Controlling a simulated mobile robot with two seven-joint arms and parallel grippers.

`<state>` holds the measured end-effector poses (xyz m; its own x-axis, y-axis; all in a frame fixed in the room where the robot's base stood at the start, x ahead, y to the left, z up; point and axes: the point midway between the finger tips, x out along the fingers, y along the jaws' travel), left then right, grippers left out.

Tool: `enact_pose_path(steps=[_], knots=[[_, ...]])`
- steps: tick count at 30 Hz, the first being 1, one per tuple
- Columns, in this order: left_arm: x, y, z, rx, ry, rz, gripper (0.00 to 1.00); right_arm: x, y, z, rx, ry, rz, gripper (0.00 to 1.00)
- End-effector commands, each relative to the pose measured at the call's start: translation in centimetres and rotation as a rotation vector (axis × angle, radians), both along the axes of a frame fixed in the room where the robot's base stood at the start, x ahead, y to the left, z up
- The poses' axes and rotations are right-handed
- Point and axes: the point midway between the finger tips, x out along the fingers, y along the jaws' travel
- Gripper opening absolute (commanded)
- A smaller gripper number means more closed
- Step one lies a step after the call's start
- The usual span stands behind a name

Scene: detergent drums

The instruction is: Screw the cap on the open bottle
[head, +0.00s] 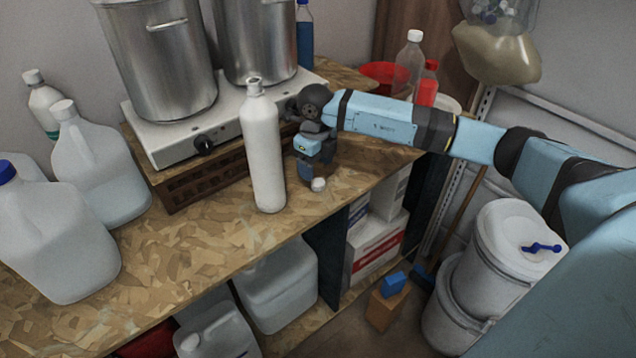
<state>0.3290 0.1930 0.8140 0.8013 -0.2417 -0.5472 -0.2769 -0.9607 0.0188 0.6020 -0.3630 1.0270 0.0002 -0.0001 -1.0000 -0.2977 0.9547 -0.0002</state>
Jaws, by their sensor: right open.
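A tall white bottle (263,150) stands upright on the chipboard worktop near its front edge. Its narrow neck is at the top; at this size I cannot make out the opening clearly. A small white cap (319,184) is just to the right of the bottle, by the worktop's front edge. My right gripper (317,178) points down right over the cap and is open. Its fingers are dark and small here, so I cannot tell whether they touch the cap. The gripper is apart from the bottle. My left gripper is out of view.
A white hotplate (160,142) with two steel pots (160,60) stands on a brown crate (190,185) behind the bottle. Several plastic jugs (95,165) fill the left side. The worktop (215,245) is bare left of the bottle. White drums (515,245) stand on the right.

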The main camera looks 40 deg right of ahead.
Motion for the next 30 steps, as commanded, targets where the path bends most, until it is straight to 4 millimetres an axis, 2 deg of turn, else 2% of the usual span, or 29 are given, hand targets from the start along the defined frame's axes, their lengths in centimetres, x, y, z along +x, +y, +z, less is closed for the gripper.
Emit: enact_pose_path(steps=[5,15,26,27,30], knots=[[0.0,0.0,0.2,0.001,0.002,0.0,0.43,-0.1,0.0,-0.4,0.0,0.002,0.0,0.66],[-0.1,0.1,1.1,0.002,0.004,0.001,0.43,-0.3,-0.2,-4.9,0.001,0.001,-0.001,0.66],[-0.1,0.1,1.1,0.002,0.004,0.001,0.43,-0.2,-0.2,-5.2,0.0,0.0,0.0,0.66],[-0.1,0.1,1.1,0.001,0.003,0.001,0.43,-0.2,-0.2,-5.2,0.0,0.0,0.0,0.64],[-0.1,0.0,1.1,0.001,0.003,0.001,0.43,-0.2,-0.3,-5.2,0.0,0.0,0.0,0.41]])
